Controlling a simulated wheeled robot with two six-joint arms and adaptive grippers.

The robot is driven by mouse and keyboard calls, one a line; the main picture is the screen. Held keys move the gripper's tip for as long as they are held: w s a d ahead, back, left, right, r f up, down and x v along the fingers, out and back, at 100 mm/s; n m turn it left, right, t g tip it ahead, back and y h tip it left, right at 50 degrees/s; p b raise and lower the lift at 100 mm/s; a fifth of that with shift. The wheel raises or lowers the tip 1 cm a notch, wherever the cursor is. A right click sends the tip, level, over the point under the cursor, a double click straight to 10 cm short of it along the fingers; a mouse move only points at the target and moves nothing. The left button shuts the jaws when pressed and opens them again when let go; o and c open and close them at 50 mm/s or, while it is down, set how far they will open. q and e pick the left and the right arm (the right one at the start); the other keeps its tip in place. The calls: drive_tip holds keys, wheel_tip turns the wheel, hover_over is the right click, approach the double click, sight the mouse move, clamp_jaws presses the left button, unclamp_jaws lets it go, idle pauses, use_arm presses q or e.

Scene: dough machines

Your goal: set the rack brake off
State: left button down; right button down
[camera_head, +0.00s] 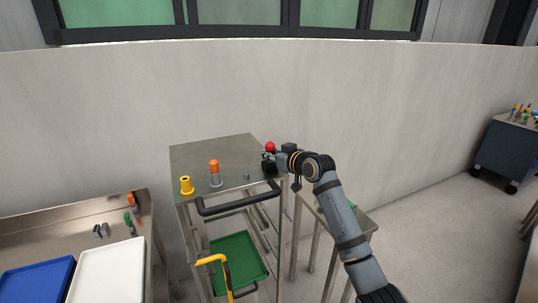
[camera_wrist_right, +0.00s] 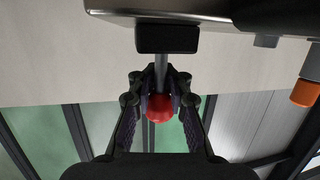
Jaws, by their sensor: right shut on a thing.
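The rack (camera_head: 200,155) is a metal frame with a flat grey top and a black push handle (camera_head: 238,204) across its front. The brake lever with its red ball knob (camera_head: 270,147) is at the right end of the rack's top. My right gripper (camera_head: 269,160) is at that lever, its arm coming in from the lower right. In the right wrist view the red knob (camera_wrist_right: 160,107) sits between the fingers of the right gripper (camera_wrist_right: 160,98), which are shut on it. The lever's rod runs from the knob to a black block (camera_wrist_right: 167,39). My left gripper is not in view.
A yellow piece (camera_head: 186,186) and an orange-capped cylinder (camera_head: 214,172) stand on the rack's top. A green tray (camera_head: 238,258) is inside the rack. A steel table with a blue tray (camera_head: 38,281) and white tray (camera_head: 108,270) is at left. A wall stands behind.

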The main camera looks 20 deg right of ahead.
drive_tip(key=c, duration=1.4)
unclamp_jaws()
drive_tip(key=shift+s+r, duration=0.1)
drive_tip(key=shift+r, duration=0.4)
drive_tip(key=shift+o, duration=1.2)
drive_tip(key=shift+s, duration=0.3)
drive_tip(key=shift+w+f, duration=0.1)
drive_tip(key=shift+f, duration=0.1)
drive_tip(key=v, duration=1.2)
